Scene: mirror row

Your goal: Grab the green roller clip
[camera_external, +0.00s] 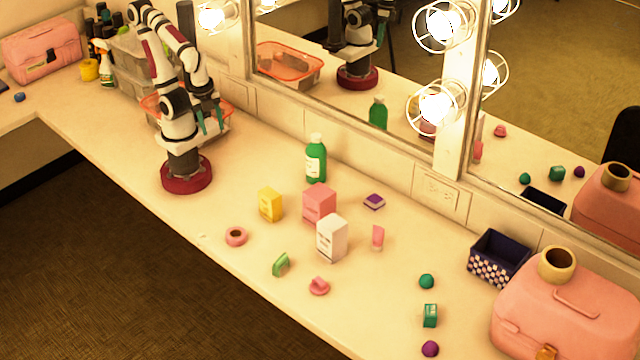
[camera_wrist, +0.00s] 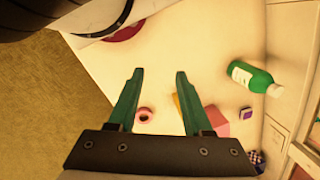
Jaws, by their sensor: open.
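The green roller clip (camera_external: 281,264) is a small light-green piece on the counter near its front edge. It lies between the pink tape ring (camera_external: 236,237) and a pink clip (camera_external: 319,287). My gripper (camera_external: 210,127) hangs above the counter beside my base, far up and left of the clip. Its two teal fingers are apart with nothing between them, as the wrist view also shows (camera_wrist: 160,73). I cannot make out the green clip in the wrist view.
A yellow box (camera_external: 270,204), pink box (camera_external: 319,204), white box (camera_external: 331,238) and green bottle (camera_external: 316,160) stand behind the clip. A checkered basket (camera_external: 499,258) and pink case (camera_external: 565,318) are at right. The mirror (camera_external: 560,90) runs along the back.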

